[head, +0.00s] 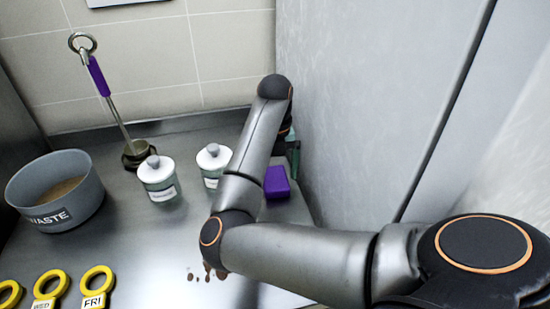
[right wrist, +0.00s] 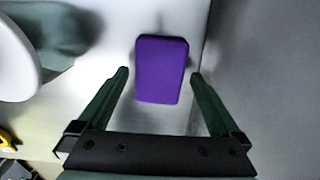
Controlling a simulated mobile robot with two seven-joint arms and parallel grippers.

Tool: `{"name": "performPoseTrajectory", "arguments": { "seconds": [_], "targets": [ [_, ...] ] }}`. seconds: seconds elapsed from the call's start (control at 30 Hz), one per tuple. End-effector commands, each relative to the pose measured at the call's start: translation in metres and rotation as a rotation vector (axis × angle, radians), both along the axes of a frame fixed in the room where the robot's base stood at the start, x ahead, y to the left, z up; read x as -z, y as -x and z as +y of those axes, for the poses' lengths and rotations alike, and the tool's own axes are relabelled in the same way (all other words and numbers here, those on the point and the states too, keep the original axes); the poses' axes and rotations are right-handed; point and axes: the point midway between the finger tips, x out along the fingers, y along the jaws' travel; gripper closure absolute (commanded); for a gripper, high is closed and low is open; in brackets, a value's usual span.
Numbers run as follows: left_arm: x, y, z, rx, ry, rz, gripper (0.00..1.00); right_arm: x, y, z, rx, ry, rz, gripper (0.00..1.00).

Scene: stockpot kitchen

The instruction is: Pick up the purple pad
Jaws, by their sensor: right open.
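The purple pad (head: 277,182) lies on the metal counter at the right, close to the wall panel. It also shows in the right wrist view (right wrist: 161,69) as a rounded purple block. My right gripper (right wrist: 160,75) is open, its two green fingers apart on either side of the pad's near part, with gaps on both sides. In the head view, my right gripper (head: 292,150) is mostly hidden behind my own arm, just behind the pad. I cannot tell its exact height above the counter. My left gripper is not in view.
Two lidded jars (head: 159,180) (head: 213,164) stand left of the pad. A grey WASTE bowl (head: 56,191) and a purple-handled ladle (head: 99,78) are farther left. Yellow ring tags (head: 97,283) lie at the front left. Brown spots (head: 207,272) mark the counter. A tall grey panel (head: 370,100) bounds the right.

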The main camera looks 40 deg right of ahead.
Motion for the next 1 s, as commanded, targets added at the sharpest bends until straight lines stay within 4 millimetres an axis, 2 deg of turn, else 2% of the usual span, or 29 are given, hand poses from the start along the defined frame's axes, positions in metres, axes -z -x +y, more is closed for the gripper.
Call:
{"name": "performPoseTrajectory", "arguments": {
  "seconds": [0.1, 0.33, 1.0],
  "targets": [
    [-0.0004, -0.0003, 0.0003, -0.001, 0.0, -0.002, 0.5, 0.0094, 0.0002, 0.0003, 0.0, 0.001, 0.001, 0.0],
    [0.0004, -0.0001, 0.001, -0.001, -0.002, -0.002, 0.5, 0.0104, -0.0002, 0.0006, 0.0, 0.0, 0.0, 0.0],
    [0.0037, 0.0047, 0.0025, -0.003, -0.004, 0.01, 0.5, 0.0099, -0.0002, 0.0006, -0.001, 0.0, -0.001, 0.75]
  ]
}}
